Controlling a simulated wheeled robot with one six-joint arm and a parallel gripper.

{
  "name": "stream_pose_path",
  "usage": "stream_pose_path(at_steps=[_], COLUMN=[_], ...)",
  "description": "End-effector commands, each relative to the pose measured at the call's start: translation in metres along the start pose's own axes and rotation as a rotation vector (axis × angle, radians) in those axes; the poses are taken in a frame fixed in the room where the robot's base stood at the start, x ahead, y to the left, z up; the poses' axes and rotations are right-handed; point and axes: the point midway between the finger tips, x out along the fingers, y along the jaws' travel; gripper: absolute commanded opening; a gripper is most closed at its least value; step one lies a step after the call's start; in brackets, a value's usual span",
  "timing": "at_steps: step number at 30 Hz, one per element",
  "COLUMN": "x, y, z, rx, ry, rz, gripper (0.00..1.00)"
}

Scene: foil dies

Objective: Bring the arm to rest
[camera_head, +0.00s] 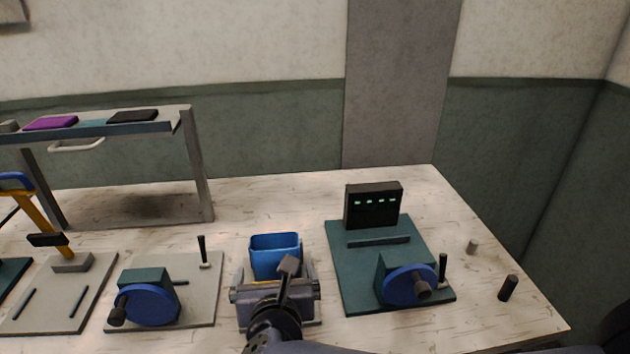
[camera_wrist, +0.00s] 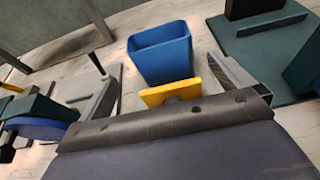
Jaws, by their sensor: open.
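My arm comes in from the bottom centre of the head view. My gripper (camera_head: 277,268) is at its end, low over the front of the table. In the wrist view my gripper's (camera_wrist: 162,70) two grey fingers stand wide apart, with nothing clamped between them. A blue open-topped bin (camera_head: 275,262) is just beyond the gripper, and shows upright past the fingers in the wrist view (camera_wrist: 162,60). A yellow plate (camera_wrist: 170,92) lies in front of the bin, between the fingers. I cannot tell whether it touches them. My arm hides its lower part in the head view.
A grey board (camera_head: 205,290) with a blue-wheeled device (camera_head: 150,305) is at left. A green board (camera_head: 350,283) with a black display box (camera_head: 372,204) and another blue wheel (camera_head: 408,286) is at right. A shelf (camera_head: 201,180) stands back left. A dark cylinder (camera_head: 508,288) is near the right edge.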

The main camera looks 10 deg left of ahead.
Motion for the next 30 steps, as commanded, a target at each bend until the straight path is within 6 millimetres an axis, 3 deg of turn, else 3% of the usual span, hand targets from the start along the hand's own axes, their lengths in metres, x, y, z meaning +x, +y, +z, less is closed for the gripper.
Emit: stream_pose_path(at_steps=[18,21,30], x=[0.099,0.110,0.107], y=[-0.001,-0.001,0.000], z=[-0.001,-0.002,-0.001], rx=[0.000,0.000,0.000], ry=[0.001,0.002,0.001], rz=[-0.003,-0.001,0.001], gripper=[1.00,1.00,1.00])
